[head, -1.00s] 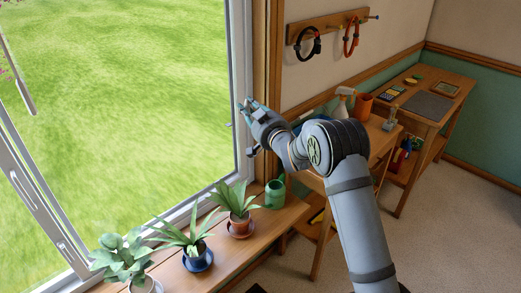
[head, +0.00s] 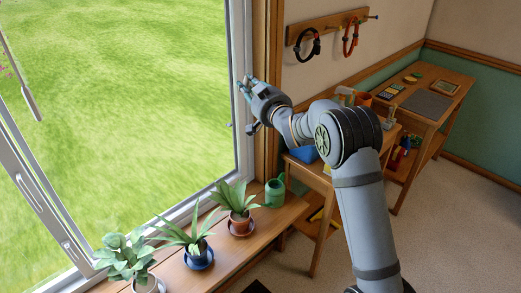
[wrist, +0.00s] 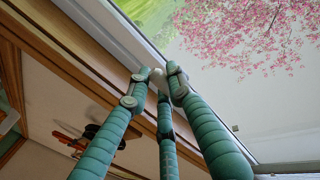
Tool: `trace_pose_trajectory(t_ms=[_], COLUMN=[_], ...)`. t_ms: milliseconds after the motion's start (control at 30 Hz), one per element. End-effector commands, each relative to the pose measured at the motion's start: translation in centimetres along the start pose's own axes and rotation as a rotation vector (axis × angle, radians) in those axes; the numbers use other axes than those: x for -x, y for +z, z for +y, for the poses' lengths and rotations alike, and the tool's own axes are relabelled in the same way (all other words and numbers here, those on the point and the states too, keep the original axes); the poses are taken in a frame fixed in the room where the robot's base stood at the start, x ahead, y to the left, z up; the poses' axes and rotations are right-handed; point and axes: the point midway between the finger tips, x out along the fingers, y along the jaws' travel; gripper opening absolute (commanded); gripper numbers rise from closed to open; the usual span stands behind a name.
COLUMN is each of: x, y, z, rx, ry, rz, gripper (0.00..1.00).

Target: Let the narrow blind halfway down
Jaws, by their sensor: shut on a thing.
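My gripper (head: 243,84) is at the right side of the window frame in the head view, high above the plants. In the wrist view its green fingers (wrist: 158,80) are closed together on a small pale piece (wrist: 157,76), mostly hidden between the tips. It may be part of the blind's control, but I cannot tell. No blind fabric is clearly recognisable in either view. The fingertips are close to the white window frame (wrist: 112,32).
Several potted plants (head: 197,242) and a green watering can (head: 275,192) stand on the wooden sill (head: 236,252) below my gripper. A peg rail (head: 330,24) with looped items is on the wall to the right. A workbench (head: 442,88) stands farther right.

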Motion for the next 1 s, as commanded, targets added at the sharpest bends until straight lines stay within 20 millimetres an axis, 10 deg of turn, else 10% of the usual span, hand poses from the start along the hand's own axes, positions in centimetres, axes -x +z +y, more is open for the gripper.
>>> trace_pose_trajectory(t_ms=[433,1000], x=[0.0,-0.9], y=[-7.2,-7.7], z=[0.0,2.9], rx=[-0.001,0.0], ry=[0.0,0.001], rz=[-0.002,-0.004], gripper=[0.0,0.0])
